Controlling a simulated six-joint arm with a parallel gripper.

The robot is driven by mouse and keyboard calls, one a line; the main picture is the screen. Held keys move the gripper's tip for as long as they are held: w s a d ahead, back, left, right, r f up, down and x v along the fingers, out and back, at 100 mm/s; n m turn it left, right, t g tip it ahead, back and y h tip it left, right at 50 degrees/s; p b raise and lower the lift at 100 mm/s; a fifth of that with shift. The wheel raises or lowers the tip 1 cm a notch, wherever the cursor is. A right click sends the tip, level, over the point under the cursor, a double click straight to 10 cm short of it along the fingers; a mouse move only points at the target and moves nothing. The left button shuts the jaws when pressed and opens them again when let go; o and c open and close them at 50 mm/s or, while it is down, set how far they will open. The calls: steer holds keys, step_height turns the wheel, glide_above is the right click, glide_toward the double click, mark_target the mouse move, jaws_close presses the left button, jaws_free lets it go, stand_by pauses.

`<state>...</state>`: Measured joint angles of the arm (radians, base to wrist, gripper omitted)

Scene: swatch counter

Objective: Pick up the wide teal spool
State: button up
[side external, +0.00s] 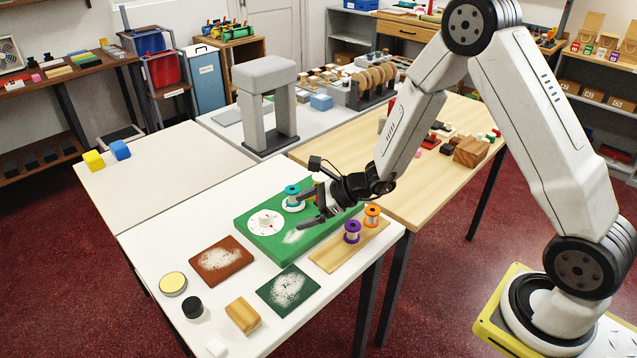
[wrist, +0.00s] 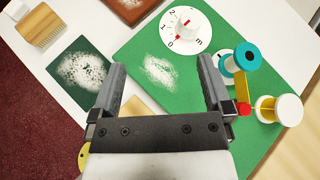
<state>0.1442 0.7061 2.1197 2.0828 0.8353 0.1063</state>
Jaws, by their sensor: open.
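The teal spool (side external: 293,190) stands upright at the far side of the green board (side external: 262,240).
A white dial (wrist: 184,30) sits on the board. A white-and-yellow spool (wrist: 290,108) and a small red piece (wrist: 245,109) are near the teal one. Purple (side external: 352,237) and orange (side external: 372,217) spools stand on a wooden strip (side external: 330,256).

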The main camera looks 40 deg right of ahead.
mark_target(288, 193)
steer(key=w+d+f+m+t+h, duration=0.1)
steer(key=w+d+m, duration=0.1)
steer(key=w+d+m+t+h, duration=0.1)
steer(key=d+m, duration=0.1)
steer(key=m, duration=0.1)
steer(key=w+d+f+m+t+h, duration=0.1)
steer(key=w+d+m+t, duration=0.1)
steer(key=d, duration=0.1)
steer(key=shift+w+f+m+h, duration=0.3)
steer(key=shift+f+h, duration=0.05)
steer(key=shift+h, duration=0.05)
steer(key=shift+w, duration=0.1)
steer(key=shift+x, duration=1.2)
steer(key=shift+w+f, duration=0.1)
steer(key=shift+x, duration=2.45)
steer(key=shift+w, duration=0.1)
steer(key=shift+d, duration=0.1)
steer(key=c, duration=1.3)
steer(key=shift+c, duration=0.2)
